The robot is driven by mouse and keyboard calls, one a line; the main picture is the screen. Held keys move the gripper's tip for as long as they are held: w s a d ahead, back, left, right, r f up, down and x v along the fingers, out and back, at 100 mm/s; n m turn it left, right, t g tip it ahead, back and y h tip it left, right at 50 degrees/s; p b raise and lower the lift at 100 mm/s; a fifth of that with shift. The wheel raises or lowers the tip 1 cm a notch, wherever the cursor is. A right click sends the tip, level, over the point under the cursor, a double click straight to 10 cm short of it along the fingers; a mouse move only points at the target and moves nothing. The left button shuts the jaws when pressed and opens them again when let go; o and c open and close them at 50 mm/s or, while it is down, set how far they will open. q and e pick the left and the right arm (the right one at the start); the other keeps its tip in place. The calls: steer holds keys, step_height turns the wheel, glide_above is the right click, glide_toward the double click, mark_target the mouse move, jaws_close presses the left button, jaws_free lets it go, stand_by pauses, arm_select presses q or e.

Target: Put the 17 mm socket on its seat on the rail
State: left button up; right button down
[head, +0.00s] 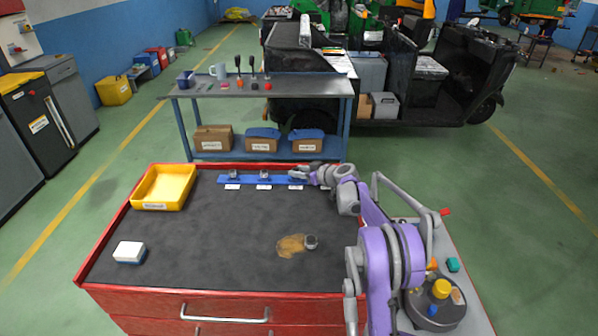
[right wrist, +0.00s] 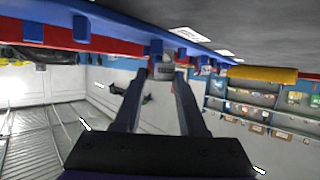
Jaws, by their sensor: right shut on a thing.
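The blue rail (head: 249,181) lies along the far side of the dark mat, with white labels in front of it. Two grey sockets, one at the left (head: 233,173) and one further right (head: 264,174), stand on it. My right gripper (head: 301,173) is at the right part of the rail. In the right wrist view its fingers are shut on a small grey socket (right wrist: 162,70), close against the rail (right wrist: 105,27); I cannot tell whether it is seated. Its size marking is not readable. Another grey socket (head: 311,242) is on the mat. My left gripper is not in view.
A brown stain (head: 290,245) lies beside the loose socket. A yellow tray (head: 163,187) is at the far left of the red cabinet top, and a white and blue box (head: 129,252) is at the near left. The mat's middle is clear. A bench (head: 262,88) stands behind.

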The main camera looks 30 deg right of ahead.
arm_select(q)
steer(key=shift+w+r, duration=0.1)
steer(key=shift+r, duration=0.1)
arm_select(e)
steer(key=shift+f, duration=0.2)
stand_by(0.3)
steer(key=shift+c, duration=1.9)
jaws_free()
steer(key=shift+o, duration=0.2)
steer(key=o, duration=0.3)
steer(key=shift+o, duration=0.2)
steer(key=shift+r, duration=0.1)
steer(key=shift+r+p, duration=2.05)
steer(key=shift+r, duration=1.9)
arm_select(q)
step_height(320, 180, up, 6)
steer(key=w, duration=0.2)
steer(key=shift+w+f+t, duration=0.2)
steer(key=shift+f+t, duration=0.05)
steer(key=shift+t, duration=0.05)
